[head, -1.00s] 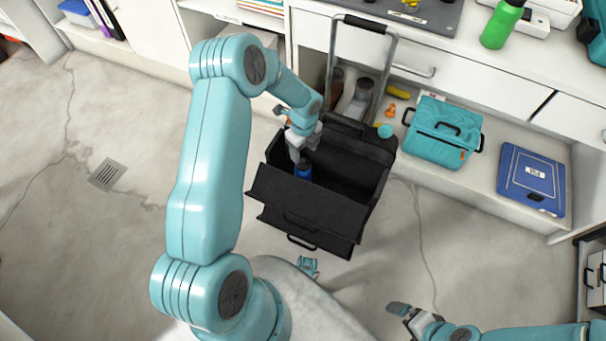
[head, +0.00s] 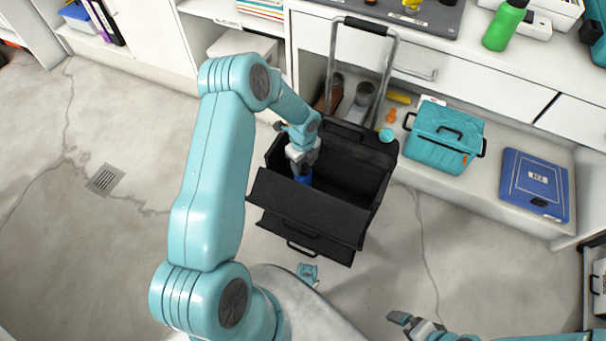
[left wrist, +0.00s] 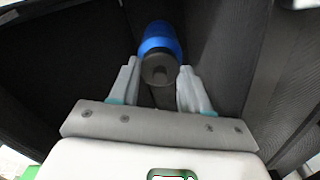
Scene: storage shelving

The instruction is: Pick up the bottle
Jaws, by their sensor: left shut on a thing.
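A blue bottle (head: 304,180) with a dark grey cap stands inside the open black tool case (head: 300,195). In the left wrist view the blue bottle (left wrist: 160,38) shows with its cap towards the camera. My left gripper (head: 300,168) reaches down into the case from above. In the left wrist view its two fingers (left wrist: 160,82) are on either side of the cap, shut on the bottle. The bottle's lower part is hidden. My right gripper (head: 402,319) is low in the head view, away from the case; its jaw opening is unclear.
The case has a raised handle (head: 388,85) and stands on the floor by white cabinets. A teal box (head: 440,150) and a blue case (head: 535,183) lie on the low shelf. A green bottle (head: 504,27) stands on the counter. The floor at left is clear.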

